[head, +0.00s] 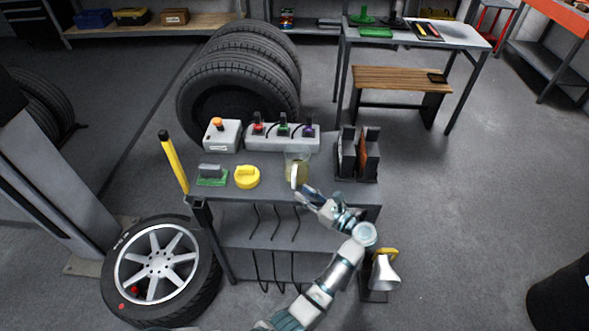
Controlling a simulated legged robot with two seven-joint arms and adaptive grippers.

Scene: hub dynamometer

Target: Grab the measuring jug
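The measuring jug (298,165) is a see-through vessel with a yellowish tint and a pale handle facing me. It stands upright near the front edge of the grey workbench (270,190), right of a yellow round cap. My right gripper is not in view.
Left of the jug are the yellow cap (247,177) and a green-based grey block (212,175). Behind it is a grey box with coloured plugs (282,138). A dark holder (358,155) stands right. A yellow post (173,162) rises at the bench's left corner.

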